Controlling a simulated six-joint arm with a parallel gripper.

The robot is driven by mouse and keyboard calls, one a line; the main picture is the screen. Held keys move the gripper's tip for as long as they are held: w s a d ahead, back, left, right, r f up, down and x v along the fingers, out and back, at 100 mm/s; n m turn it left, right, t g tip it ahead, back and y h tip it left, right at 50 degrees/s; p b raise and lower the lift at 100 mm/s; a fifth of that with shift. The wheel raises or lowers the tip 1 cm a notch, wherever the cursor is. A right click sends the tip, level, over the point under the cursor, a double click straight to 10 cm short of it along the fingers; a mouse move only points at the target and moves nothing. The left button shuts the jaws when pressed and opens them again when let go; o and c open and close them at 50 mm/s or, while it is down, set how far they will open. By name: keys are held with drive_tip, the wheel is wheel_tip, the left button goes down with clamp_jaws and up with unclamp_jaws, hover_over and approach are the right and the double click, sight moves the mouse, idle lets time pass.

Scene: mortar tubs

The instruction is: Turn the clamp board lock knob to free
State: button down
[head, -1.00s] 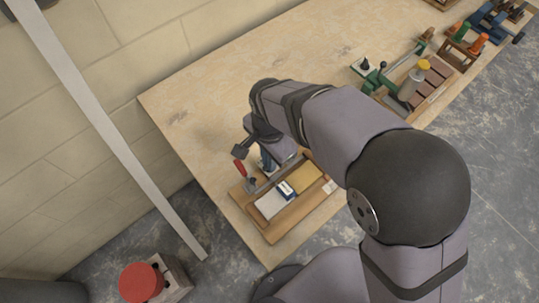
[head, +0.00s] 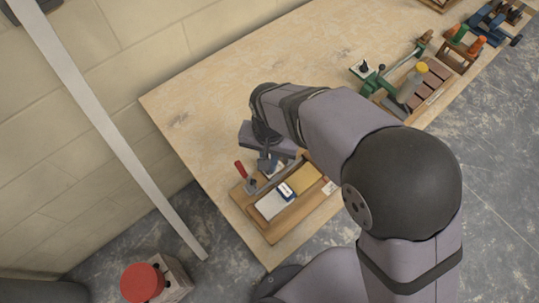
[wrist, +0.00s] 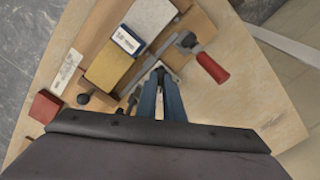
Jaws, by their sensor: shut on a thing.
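The clamp board (head: 274,238) is a wooden board at the near left corner of the bench. It carries a white block, a yellow block and a clamp with a red handle (head: 240,169); the handle also shows in the wrist view (wrist: 213,67). My gripper (head: 264,168) points down at the board's far side, beside the red-handled clamp. In the wrist view its two blue fingers (wrist: 160,78) are close together, shut on the lock knob. The fingers mostly hide the knob, so its pointing direction cannot be read.
Orange- and green-handled tools (head: 469,42) lie beyond. A red button (head: 141,282) is on a post at lower left. The bench's left part is bare.

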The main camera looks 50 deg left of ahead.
drive_tip(key=n, duration=0.5)
drive_tip(key=shift+n+p, duration=0.3)
drive_tip(key=shift+n, duration=0.1)
drive_tip(key=n, duration=0.5)
drive_tip(key=shift+n, duration=0.3)
drive_tip(key=c, duration=1.9)
unclamp_jaws()
drive_tip(key=shift+o, duration=0.2)
drive_tip(key=shift+r+b, duration=0.75)
drive_tip(key=shift+r, duration=2.95)
